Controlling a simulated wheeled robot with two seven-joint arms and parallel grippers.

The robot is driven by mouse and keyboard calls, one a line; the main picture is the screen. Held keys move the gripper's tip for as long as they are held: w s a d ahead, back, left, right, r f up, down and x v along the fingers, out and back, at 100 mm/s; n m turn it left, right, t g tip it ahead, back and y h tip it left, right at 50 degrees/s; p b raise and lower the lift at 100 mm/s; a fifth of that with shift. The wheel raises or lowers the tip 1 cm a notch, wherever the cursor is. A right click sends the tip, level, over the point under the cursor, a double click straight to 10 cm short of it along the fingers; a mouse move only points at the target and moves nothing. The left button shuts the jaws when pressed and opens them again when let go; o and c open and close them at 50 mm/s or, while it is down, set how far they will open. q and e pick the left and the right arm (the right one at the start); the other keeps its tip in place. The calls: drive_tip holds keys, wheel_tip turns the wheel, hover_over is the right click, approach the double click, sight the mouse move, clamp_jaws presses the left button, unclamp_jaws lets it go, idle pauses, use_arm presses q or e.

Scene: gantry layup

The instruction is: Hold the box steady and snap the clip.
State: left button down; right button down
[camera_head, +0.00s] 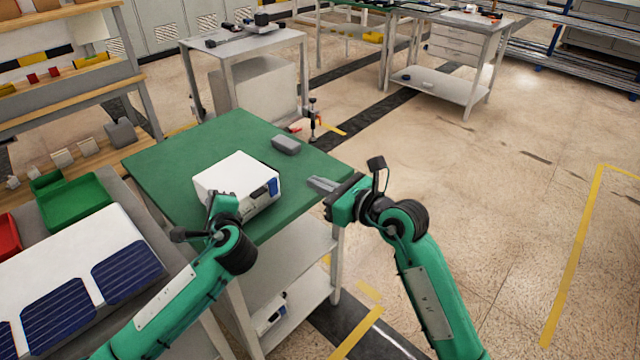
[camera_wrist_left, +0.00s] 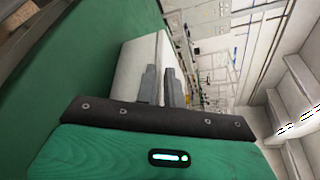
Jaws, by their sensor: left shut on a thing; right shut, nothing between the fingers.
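A white box (camera_head: 237,176) sits on the green tabletop (camera_head: 165,160). Its right-hand face carries a blue part (camera_head: 273,186) and a small dark part (camera_head: 258,193); I cannot tell which is the clip or whether it is snapped. My left gripper (camera_head: 218,198) is at the box's near side, shut on the box. In the left wrist view the two grey fingers (camera_wrist_left: 163,85) overlap the white box (camera_wrist_left: 138,62), and their tips are partly hidden against it. My right gripper (camera_head: 318,185) is shut and empty, to the right of the box near the table's right edge, apart from the box.
A grey block (camera_head: 286,145) lies on the table behind the box. A small black clamp-like stand (camera_head: 313,115) rises at the far right table corner. Green (camera_head: 75,203) and red bins and a dark blue panelled board (camera_head: 125,270) lie at left. The table's back left is clear.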

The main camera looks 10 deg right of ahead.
use_arm(q)
drive_tip(key=shift+s+d+f, duration=0.1)
drive_tip(key=shift+s+f, duration=0.05)
drive_tip(key=shift+f, duration=0.7)
drive_tip(key=c, duration=1.8)
unclamp_jaws()
drive_tip(key=o, duration=0.4)
drive_tip(key=shift+f, duration=0.1)
drive_tip(key=shift+c, duration=0.2)
